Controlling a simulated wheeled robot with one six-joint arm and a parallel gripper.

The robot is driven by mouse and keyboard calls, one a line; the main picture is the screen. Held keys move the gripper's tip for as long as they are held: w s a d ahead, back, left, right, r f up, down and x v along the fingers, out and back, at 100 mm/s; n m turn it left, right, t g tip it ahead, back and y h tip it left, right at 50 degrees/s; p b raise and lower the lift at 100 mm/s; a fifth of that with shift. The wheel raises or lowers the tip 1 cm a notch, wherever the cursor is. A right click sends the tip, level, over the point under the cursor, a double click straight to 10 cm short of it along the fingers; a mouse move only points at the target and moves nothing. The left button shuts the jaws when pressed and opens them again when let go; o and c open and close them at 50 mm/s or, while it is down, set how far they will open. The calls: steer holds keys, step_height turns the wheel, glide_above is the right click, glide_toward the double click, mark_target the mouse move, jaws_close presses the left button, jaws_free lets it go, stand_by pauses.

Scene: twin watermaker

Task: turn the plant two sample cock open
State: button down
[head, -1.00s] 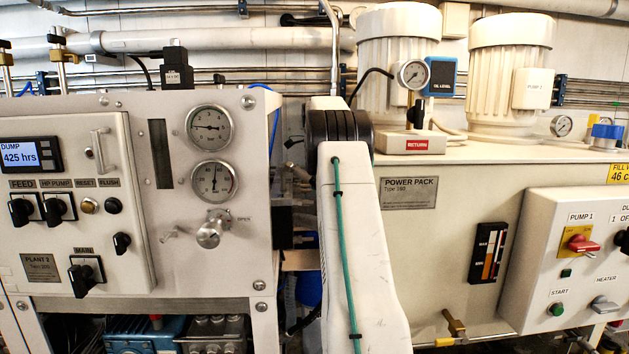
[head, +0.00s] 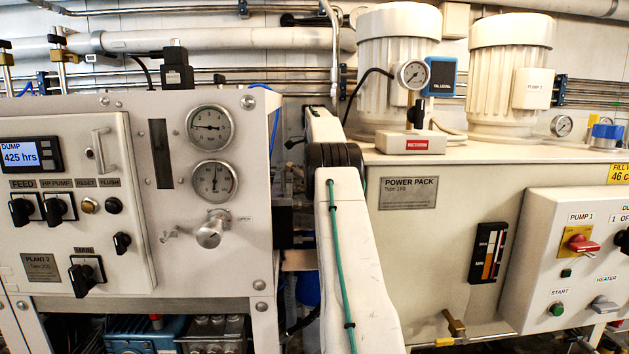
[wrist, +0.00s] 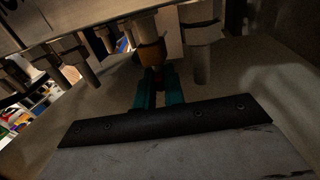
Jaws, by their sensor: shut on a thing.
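In the wrist view my gripper (wrist: 158,92) has its two teal fingers close together, shut on a small dark reddish handle (wrist: 157,76). The handle sits just below an orange-brown fitting (wrist: 152,53), which I take to be the sample cock. The picture is dim, and whether the handle is turned open or closed cannot be told. In the head view the plant 2 panel (head: 215,270) stands at left. My arm runs up beside its right edge, and my gripper and the cock are hidden there.
Grey metal fittings (wrist: 202,62) hang close to the right of the fingers, with more (wrist: 78,65) at left. In the head view a silver valve knob (head: 210,232) and gauges are on the panel. The power pack (head: 440,240) stands close to the right of my arm.

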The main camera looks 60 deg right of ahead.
stand_by(0.3)
steer(key=c, duration=1.5)
jaws_free()
steer(key=shift+a+t+h, duration=0.15)
steer(key=shift+t+h, duration=0.25)
steer(key=shift+h, duration=0.1)
steer(key=shift+s+t+h, duration=0.1)
steer(key=shift+t+h, duration=0.2)
